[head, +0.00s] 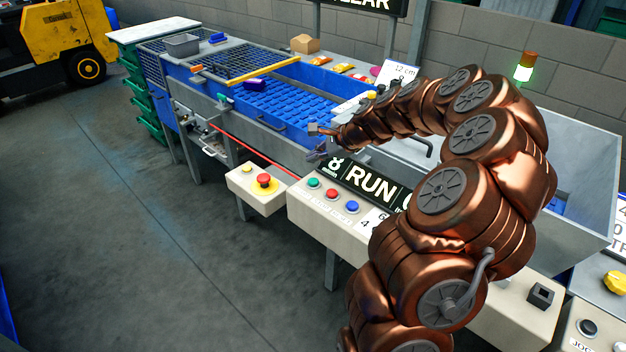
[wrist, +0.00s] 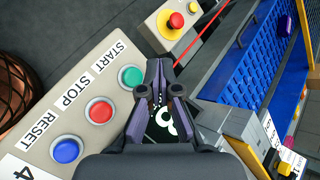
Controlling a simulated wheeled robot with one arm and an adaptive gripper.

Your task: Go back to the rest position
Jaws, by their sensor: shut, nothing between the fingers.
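My gripper (head: 316,154) is at the end of my copper-coloured arm, in front of the blue conveyor and above the control box. In the wrist view my gripper (wrist: 159,66) is shut and empty, with its fingers together over the edge of the control panel (wrist: 85,110). The green START button (wrist: 131,76) is just left of the fingers, apart from them in the picture. The red STOP button (wrist: 98,109) and blue RESET button (wrist: 66,149) lie further down the panel. No rest position is marked in either view.
A red emergency stop (head: 264,181) sits on a small box left of the panel. The blue conveyor (head: 285,102) carries a dark purple package (head: 254,85). A black RUN sign (head: 365,182) stands behind the buttons. The floor (head: 110,220) at left is clear.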

